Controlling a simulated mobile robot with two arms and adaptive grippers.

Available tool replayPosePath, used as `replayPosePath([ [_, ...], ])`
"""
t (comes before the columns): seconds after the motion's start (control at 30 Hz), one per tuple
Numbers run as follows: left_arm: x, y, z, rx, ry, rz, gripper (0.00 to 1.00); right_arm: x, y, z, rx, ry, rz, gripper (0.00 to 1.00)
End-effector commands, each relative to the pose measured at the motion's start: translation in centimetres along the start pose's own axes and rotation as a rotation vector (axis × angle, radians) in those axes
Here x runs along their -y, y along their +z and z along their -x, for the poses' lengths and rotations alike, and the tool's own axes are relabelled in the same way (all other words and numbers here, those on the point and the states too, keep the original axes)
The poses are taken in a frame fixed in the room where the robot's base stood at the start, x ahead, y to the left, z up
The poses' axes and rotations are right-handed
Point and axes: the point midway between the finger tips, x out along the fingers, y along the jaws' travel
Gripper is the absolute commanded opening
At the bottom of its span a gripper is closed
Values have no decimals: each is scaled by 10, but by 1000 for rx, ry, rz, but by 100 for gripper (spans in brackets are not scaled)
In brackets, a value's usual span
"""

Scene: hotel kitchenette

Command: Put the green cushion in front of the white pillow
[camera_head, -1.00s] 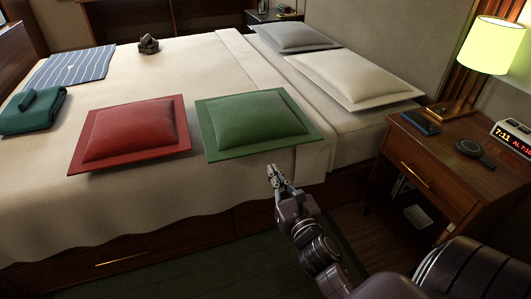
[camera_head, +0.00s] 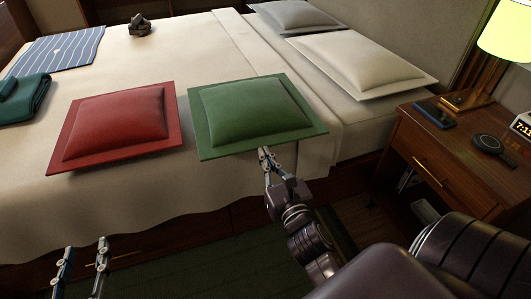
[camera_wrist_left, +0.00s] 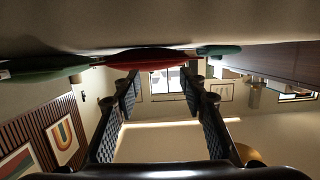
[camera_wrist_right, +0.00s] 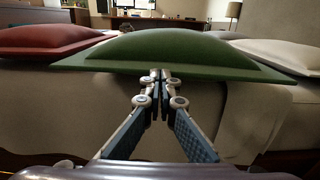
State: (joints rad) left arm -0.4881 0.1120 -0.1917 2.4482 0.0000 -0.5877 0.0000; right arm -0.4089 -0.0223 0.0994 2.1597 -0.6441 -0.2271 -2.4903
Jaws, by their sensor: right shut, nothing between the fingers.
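The green cushion (camera_head: 252,112) lies flat on the bed near its front edge, right of the red cushion. The white pillow (camera_head: 360,60) lies near the headboard, further back and to the right. My right gripper (camera_head: 265,152) is shut and empty, its tips at the green cushion's front edge. In the right wrist view the closed fingertips (camera_wrist_right: 158,78) overlap the front rim of the green cushion (camera_wrist_right: 175,52); I cannot tell whether they touch. My left gripper (camera_head: 82,254) is open and empty in front of the bed, below the red cushion.
The red cushion (camera_head: 120,122) lies close beside the green one. A grey pillow (camera_head: 293,16) lies behind the white one. A striped cloth (camera_head: 58,48) and folded teal towel (camera_head: 28,98) are at left. A nightstand (camera_head: 450,150) with lamp stands at right. Bare bedding separates the cushion and pillow.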

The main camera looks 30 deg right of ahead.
Motion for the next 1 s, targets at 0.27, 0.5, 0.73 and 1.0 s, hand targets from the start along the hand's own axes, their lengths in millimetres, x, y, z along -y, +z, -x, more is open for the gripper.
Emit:
replayPosePath([
  [0.27, 0, -2, 0, -6, 0, 0, 39, 0, 0, 0, 0, 0, 0, 0],
  [0.5, 2, 13, 3, 64, -3, 0, 39, -1, 1, -8, 0, 1, 0, 0],
  [0.73, 8, 66, 22, 310, -18, 0, 39, -1, 3, -36, 1, 2, 2, 0],
  [1.0, 16, 124, 64, 605, -36, 4, 39, -1, 3, -90, 2, 2, 3, 0],
])
